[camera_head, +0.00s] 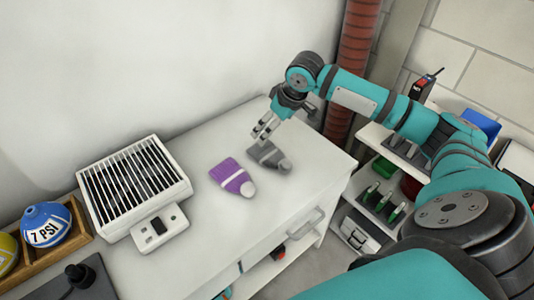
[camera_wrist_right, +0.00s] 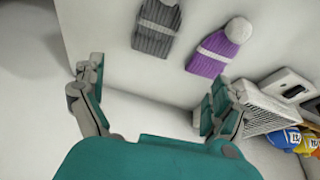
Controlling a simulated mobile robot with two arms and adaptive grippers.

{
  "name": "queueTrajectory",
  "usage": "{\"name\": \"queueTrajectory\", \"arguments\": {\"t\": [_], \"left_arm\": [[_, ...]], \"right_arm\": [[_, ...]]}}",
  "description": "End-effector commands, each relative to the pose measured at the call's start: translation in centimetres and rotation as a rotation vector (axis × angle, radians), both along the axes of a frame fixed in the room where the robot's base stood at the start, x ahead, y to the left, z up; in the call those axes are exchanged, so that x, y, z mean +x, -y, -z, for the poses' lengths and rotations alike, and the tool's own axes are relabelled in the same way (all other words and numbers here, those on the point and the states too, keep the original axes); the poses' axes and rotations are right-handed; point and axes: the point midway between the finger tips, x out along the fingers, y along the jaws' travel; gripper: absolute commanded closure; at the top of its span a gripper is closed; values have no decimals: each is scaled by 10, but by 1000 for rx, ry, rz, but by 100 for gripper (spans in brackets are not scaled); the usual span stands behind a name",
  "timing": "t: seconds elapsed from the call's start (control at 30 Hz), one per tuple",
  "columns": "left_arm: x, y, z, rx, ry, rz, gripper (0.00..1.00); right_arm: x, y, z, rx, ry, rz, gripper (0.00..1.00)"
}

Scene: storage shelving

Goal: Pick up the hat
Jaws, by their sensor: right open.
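Two knitted hats lie flat and side by side on the white cabinet top. One is a purple hat (camera_head: 231,177) with a pale band and pompom. The right wrist view also shows the grey hat (camera_wrist_right: 155,36) and the purple hat (camera_wrist_right: 211,61), both beyond the fingers. My right gripper (camera_head: 263,129) is open and empty, above the cabinet top close to the grey hat, on its wall side. Its spread fingers (camera_wrist_right: 155,92) show in the wrist view. My left gripper is not in view.
A white grille heater (camera_head: 178,188) stands left of the hats. A wooden crate (camera_head: 54,254) with a blue ball-shaped container (camera_head: 46,224) is further left. The wall runs behind the cabinet. A red pipe (camera_head: 356,55) and stocked shelving (camera_head: 376,137) are at the right.

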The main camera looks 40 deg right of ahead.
Motion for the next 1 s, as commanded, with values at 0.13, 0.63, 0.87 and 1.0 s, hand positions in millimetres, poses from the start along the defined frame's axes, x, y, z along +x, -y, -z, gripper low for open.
{"name": "queueTrajectory", "arguments": {"t": [0.13,0.63,0.87,1.0], "left_arm": [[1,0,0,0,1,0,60],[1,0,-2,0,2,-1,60],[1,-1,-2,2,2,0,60],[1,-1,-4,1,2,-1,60]], "right_arm": [[6,16,-12,13,6,42,0],[42,9,79,14,5,41,0],[50,9,98,13,7,41,0],[52,7,111,12,5,41,0]]}}
